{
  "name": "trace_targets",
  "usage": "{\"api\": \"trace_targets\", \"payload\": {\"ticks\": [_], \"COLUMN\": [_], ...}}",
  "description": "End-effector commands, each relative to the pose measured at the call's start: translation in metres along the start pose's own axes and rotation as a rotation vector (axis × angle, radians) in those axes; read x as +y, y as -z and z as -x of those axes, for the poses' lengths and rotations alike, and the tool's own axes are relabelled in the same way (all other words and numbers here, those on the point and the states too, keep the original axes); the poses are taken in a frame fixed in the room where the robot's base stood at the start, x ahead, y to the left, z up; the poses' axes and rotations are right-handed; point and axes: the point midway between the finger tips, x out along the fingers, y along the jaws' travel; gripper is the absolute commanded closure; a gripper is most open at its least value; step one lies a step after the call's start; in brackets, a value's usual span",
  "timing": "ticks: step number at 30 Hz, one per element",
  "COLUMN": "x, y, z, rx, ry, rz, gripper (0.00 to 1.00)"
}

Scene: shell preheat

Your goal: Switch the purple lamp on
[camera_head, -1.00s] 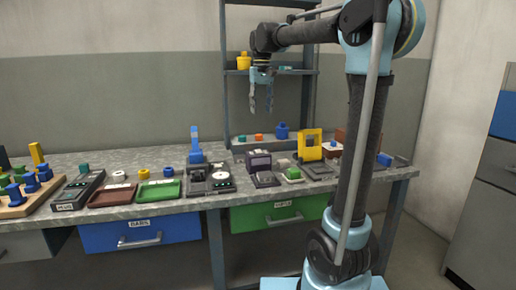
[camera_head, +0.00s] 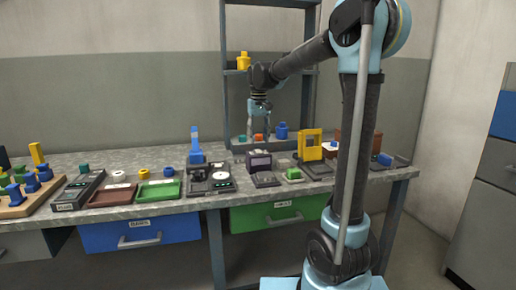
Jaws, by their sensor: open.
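A small box with a dark purple face (camera_head: 259,162) stands on the workbench near its middle. It is the only purple thing I can make out, and I cannot tell whether it is the lamp or whether it is lit. A low grey base (camera_head: 265,180) lies in front of it; any switch on it is too small to make out. My gripper (camera_head: 258,138) points down above and behind the purple-faced box, with its fingers apart and nothing between them. I see no contact with the box.
A yellow frame (camera_head: 311,146) and a small green-topped block (camera_head: 293,173) stand to the right. A dark panel with dials (camera_head: 212,180) and a blue upright piece (camera_head: 195,147) are to the left. A metal shelf (camera_head: 226,105) rises behind. Free bench room (camera_head: 115,210) is narrow.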

Motion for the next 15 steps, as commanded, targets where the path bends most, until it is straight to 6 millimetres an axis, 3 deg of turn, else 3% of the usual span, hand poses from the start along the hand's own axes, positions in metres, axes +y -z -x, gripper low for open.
{"api": "trace_targets", "payload": {"ticks": [6,15], "x": [0.000,0.000], "y": [0.000,0.000], "z": [-0.030,-0.045], "rx": [0.000,0.000], "ry": [0.000,0.000], "rz": [0.000,0.000], "gripper": [0.58,0.58]}}
